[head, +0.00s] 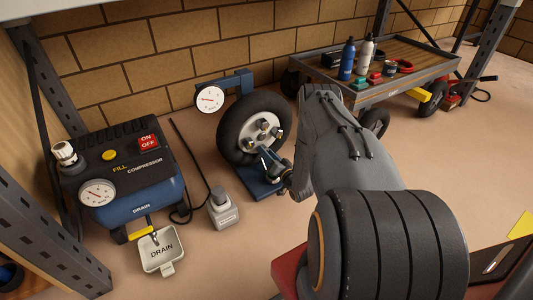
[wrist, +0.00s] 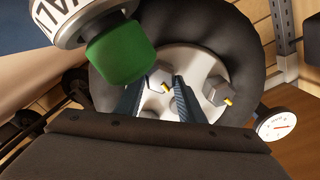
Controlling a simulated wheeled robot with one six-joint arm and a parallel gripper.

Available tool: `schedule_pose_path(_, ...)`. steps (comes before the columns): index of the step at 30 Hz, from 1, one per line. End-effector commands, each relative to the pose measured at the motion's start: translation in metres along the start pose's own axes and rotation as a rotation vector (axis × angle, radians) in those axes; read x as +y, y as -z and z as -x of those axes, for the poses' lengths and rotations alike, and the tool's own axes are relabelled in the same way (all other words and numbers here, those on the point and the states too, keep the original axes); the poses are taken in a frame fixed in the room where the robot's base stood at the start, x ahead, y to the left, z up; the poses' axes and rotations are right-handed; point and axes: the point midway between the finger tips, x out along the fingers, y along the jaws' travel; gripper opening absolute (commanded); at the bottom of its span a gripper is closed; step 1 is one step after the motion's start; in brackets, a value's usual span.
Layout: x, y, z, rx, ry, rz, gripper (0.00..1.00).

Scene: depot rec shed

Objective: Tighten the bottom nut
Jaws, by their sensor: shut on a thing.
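A black-tyred wheel (head: 228,136) with a pale hub stands upright on a blue base (head: 257,184). Several grey nuts show on the hub, one at its left (head: 248,143). My gripper (head: 267,155) reaches the lower part of the hub from the right and covers the bottom nut there. In the wrist view, my gripper's two blue fingers (wrist: 158,95) are shut on a grey nut (wrist: 160,75) with a small yellow mark. Another nut (wrist: 216,91) with a yellow mark sits to its right on the hub.
A round gauge (head: 209,98) is left of the wheel. A cart (head: 398,83) is behind right. A green cap (wrist: 120,52) fills the wrist view's upper left.

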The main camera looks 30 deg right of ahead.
Motion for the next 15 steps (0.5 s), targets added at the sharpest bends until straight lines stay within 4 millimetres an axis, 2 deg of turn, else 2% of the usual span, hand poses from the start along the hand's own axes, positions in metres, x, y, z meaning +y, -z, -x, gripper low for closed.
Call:
schedule_pose_path(6, 0.001, -0.0009, 0.0011, -0.001, -0.002, -0.087, 0.13)
schedule_pose_path(15, 0.0013, -0.0011, 0.0011, -0.001, -0.002, -0.126, 0.13)
